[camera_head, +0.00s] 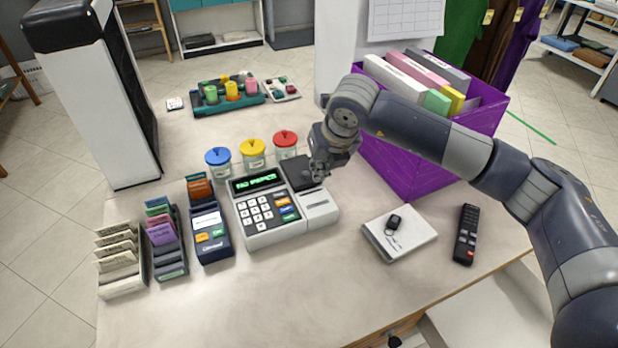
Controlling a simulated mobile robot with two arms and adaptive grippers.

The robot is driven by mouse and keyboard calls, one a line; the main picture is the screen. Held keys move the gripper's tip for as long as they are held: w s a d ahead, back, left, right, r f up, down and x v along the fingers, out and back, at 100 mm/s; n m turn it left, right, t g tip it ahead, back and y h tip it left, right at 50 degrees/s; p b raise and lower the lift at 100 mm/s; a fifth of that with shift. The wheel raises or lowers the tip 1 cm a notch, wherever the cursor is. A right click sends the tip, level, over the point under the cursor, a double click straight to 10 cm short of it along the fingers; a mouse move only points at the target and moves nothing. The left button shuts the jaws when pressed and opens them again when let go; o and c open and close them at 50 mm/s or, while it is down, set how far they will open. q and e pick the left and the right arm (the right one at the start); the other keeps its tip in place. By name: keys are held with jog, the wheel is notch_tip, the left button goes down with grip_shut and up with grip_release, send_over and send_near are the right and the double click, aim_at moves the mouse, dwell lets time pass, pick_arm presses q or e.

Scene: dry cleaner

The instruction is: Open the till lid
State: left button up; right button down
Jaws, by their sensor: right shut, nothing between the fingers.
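The till (270,215) stands on the counter, a light grey machine with a keypad and a lit green display (257,183) reading "NO PAPER". Its dark lid (297,169) is at the back right of the till, beside the display. My right gripper (317,176) is shut and empty at the lid's right edge. The gripper hides part of the lid. I cannot tell whether it touches the lid or how far the lid is raised. My left gripper is not in view.
Three lidded jars (252,154) stand behind the till. A purple box (405,170) of folders stands behind my right arm. A white box (400,236) with a key fob and a remote (466,235) lie to the right.

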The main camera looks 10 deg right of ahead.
jog(key=p+x, duration=0.1)
jog(key=x, duration=0.8)
jog(key=shift+w+f+p, duration=0.1)
jog(key=shift+f+p, duration=0.3)
jog(key=shift+r, duration=0.1)
jog(key=shift+w+r+g, duration=0.15)
jog(key=shift+r+g, duration=0.25)
